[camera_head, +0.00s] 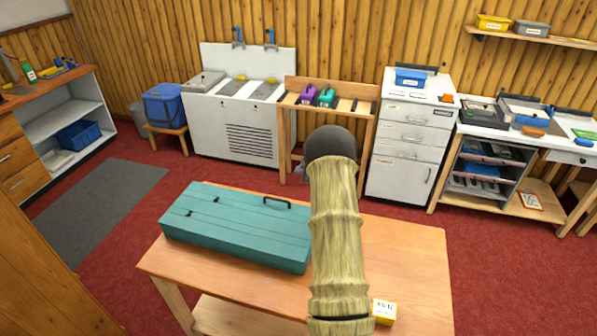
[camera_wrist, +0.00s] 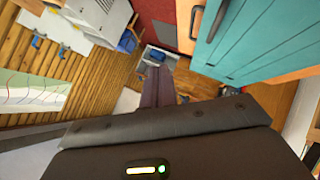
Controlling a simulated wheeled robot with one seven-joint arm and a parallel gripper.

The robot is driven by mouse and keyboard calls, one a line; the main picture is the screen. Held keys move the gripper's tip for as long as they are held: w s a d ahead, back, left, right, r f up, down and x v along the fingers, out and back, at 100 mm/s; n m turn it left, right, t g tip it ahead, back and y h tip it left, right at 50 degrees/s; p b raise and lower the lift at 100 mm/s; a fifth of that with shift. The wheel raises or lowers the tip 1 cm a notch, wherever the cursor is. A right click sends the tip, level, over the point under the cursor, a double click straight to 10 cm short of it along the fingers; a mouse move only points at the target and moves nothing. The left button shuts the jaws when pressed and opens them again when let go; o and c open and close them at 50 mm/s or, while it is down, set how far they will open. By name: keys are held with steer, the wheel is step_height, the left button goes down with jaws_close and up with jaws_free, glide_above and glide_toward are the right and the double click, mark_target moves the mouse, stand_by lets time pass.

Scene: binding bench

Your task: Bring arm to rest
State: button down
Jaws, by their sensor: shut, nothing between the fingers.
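My arm rises in the middle of the head view as a pale, ringed link with a dark rounded end, in front of the wooden table (camera_head: 400,250). My gripper (camera_wrist: 157,72) shows in the wrist view beyond its dark housing, with its fingers together and nothing held. In the head view I cannot make out the fingers. The arm is raised over the table, beside a closed teal case (camera_head: 240,225) with a dark handle. The teal case also shows at the upper right of the wrist view (camera_wrist: 255,40).
A small yellow-and-white box (camera_head: 384,312) is near the table's front edge, right of my arm. Along the back wall stand a sink unit (camera_head: 240,110), a wooden rack (camera_head: 345,88) and a white drawer cabinet (camera_head: 408,140). Red floor lies open between table and wall.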

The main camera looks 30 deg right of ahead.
steer(key=s+a+r+m+h, duration=0.4)
steer(key=a+r+m, duration=0.3)
steer(key=a+r, duration=0.5)
steer(key=s+a+m+g, duration=0.1)
steer(key=s+a+g, duration=0.1)
steer(key=s+a, duration=0.5)
steer(key=s+a+f+m+g+y, duration=0.1)
steer(key=s+a+g, duration=0.2)
steer(key=s, duration=1)
steer(key=s+a+f+m+g+y, duration=0.1)
steer(key=s+a+m+g, duration=0.1)
steer(key=s+a, duration=0.7)
steer(key=shift+s+a+f+g, duration=0.25)
steer(key=shift+s+a+g, duration=0.15)
steer(key=shift+a, duration=0.45)
